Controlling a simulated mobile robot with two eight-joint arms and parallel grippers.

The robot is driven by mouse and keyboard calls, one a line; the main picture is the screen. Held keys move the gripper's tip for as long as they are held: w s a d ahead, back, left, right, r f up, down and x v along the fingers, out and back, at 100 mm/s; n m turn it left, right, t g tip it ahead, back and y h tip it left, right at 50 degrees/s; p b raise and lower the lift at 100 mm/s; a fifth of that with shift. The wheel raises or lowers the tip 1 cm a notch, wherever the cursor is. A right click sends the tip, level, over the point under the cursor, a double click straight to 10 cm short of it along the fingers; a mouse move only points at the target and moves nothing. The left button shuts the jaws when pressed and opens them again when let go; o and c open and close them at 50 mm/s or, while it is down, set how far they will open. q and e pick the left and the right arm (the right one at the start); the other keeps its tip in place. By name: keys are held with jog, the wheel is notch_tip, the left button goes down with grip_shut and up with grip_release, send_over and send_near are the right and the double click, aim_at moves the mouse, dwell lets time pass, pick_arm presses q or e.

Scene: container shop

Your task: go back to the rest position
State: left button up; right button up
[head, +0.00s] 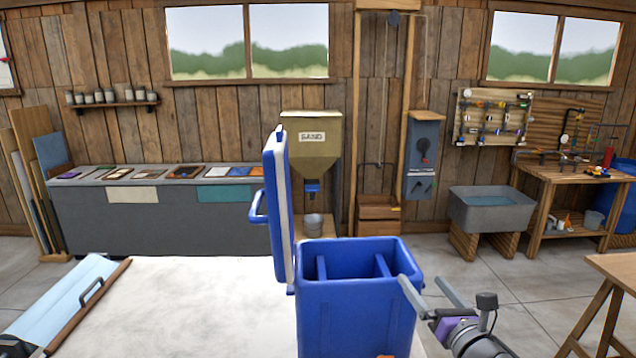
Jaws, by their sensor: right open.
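My right gripper (421,280) is in the head view at the lower right. Its two grey fingers are apart, with nothing seen between them. It is just right of a blue bin (356,315), and its left finger overlaps the bin's right edge in the picture. I cannot tell whether they touch. The bin's blue lid (270,205) stands upright and open on its left side. Dividers show inside the bin; its floor is hidden.
The bin stands by a pale worktop (190,300). A light blue panel with a dark handle (90,292) lies at its left. A wooden table (615,268) edges in at the right. A sand hopper (312,150) and a grey basin (490,212) stand behind. Floor between is clear.

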jog(key=s+d+f+m+g+h, duration=0.3)
jog(key=s+f+m, duration=0.35)
jog(key=m, duration=0.55)
jog(key=s+d+f+m+g+h, duration=0.1)
jog(key=s+f+m+g+h, duration=0.45)
jog(key=m, duration=0.75)
pick_arm(q)
jog(key=shift+w+a+f, duration=0.1)
jog(key=shift+w+a, duration=0.1)
jog(key=shift+w, duration=0.2)
pick_arm(e)
jog(key=s+a+f+m+g+y, duration=0.2)
jog(key=s+a+f+m, duration=0.2)
jog(key=s+f, duration=0.3)
jog(key=s+a+f+m+g+y, duration=0.2)
jog(key=s+a+f+m, duration=0.2)
jog(key=s+f+m, duration=0.2)
jog(key=shift+s+f+m+y, duration=0.3)
jog(key=shift+s+f+y, duration=0.05)
jog(key=shift+s+f, duration=0.45)
jog(key=shift+w, duration=0.1)
